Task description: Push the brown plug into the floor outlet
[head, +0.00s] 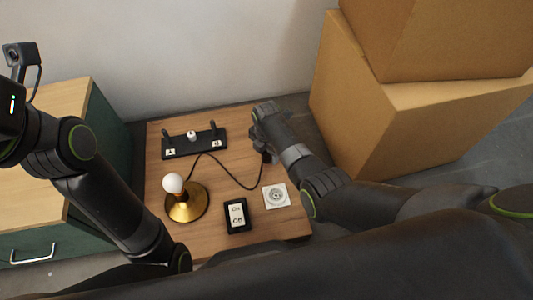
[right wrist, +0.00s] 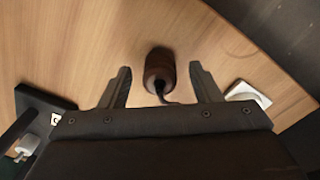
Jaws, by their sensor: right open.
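The brown plug (right wrist: 159,64) lies on the wooden board in the right wrist view, with its dark cord running back towards my gripper. My right gripper (right wrist: 160,70) is open, with one fingertip on either side of the plug and a gap on both sides. I cannot tell how far above the board the fingertips are. The white floor outlet (head: 276,195) sits at the board's front right and also shows in the right wrist view (right wrist: 248,94), just right of the right finger. In the head view my right arm partly hides the plug area. My left gripper's fingers are out of view.
Cardboard boxes (head: 395,130) stand right; a green cabinet (head: 100,145) stands left.

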